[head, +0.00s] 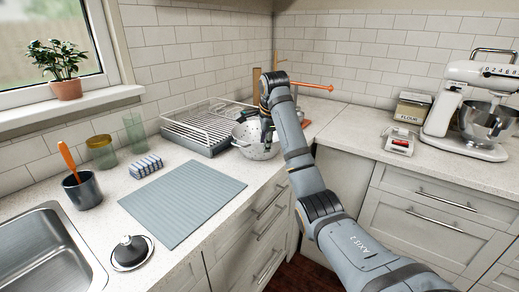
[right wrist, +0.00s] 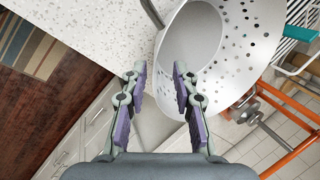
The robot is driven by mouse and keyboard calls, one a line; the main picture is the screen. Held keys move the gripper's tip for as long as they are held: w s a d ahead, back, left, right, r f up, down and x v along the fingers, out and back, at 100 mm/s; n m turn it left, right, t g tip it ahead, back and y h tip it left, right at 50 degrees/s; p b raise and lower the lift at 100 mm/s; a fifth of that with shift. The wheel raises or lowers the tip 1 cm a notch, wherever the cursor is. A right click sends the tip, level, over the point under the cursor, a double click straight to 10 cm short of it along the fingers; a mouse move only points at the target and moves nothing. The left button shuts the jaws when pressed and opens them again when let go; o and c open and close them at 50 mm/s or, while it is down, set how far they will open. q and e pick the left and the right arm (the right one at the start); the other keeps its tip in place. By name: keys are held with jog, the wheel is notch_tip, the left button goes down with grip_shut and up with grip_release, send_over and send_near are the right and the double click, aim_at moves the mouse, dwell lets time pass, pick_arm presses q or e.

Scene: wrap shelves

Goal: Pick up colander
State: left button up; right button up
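The white metal colander (head: 256,143), with rows of round holes, stands on the counter at the inner corner, beside the dish rack. My right arm's wrist covers its right side in the head view. My right gripper (right wrist: 160,75) is open, with a clear gap between its purple-padded fingers. In the right wrist view the colander (right wrist: 232,62) fills the upper right, its near edge at the fingertips. A thin handle (right wrist: 152,12) shows on its left. I cannot tell whether the fingers touch it. My left gripper is out of view.
A wire dish rack (head: 200,125) stands left of the colander. A grey-blue mat (head: 185,203) lies in front. An orange-red rod (head: 312,86) and other upright items are behind my wrist. A stand mixer (head: 472,120) and flour box (head: 412,108) stand right.

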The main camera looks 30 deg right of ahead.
aim_at(264, 159)
notch_tip(264, 159, down, 2)
jog(key=shift+w+d+f+b, duration=0.1)
jog(key=shift+w+d+b, duration=0.05)
jog(key=shift+b, duration=0.65)
jog(key=x, duration=0.2)
jog(key=shift+f, duration=0.3)
jog(key=shift+w+d+f, duration=0.1)
jog(key=shift+w+f, duration=0.1)
jog(key=shift+c, duration=0.3)
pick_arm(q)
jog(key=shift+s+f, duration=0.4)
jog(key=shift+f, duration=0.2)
pick_arm(e)
grip_shut()
